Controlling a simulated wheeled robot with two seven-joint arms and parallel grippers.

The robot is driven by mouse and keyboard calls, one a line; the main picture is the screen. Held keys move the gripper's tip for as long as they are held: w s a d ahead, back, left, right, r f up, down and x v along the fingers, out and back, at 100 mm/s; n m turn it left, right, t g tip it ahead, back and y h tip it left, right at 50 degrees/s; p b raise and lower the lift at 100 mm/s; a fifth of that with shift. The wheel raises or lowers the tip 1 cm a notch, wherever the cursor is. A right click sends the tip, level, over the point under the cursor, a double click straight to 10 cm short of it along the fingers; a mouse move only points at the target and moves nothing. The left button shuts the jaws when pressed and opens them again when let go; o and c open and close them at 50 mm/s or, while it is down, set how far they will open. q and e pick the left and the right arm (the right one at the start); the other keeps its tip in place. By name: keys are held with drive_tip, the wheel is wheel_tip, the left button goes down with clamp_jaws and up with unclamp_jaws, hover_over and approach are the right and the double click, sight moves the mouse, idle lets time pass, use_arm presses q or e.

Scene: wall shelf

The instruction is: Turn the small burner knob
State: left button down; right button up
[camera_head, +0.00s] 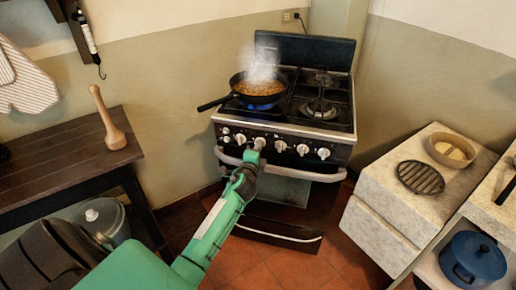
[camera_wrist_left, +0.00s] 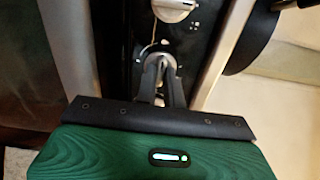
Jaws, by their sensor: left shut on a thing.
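The stove (camera_head: 290,120) has a row of several white knobs along its front panel. My left gripper (camera_head: 255,152) is at that panel, at a white knob (camera_head: 259,143) left of the middle. In the left wrist view my left gripper (camera_wrist_left: 160,68) has its fingers closed around a knob (camera_wrist_left: 158,57), which is mostly hidden between them. Another white knob (camera_wrist_left: 173,8) shows just beyond it. The pictures do not show which burner the held knob belongs to. My right gripper is not in view.
A black pan (camera_head: 260,87) of steaming food sits over a blue flame, its handle pointing left. A front oven handle (camera_head: 310,176) runs below the knobs. A wooden table (camera_head: 60,160) stands left. A stone counter (camera_head: 385,190) with a trivet (camera_head: 420,177) and bowl (camera_head: 451,150) stands right.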

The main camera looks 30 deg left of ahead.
use_arm(q)
drive_tip(key=m+p, duration=0.6)
drive_tip(key=m, duration=1.1)
drive_tip(key=shift+f+m, duration=0.1)
drive_tip(key=shift+m, duration=0.2)
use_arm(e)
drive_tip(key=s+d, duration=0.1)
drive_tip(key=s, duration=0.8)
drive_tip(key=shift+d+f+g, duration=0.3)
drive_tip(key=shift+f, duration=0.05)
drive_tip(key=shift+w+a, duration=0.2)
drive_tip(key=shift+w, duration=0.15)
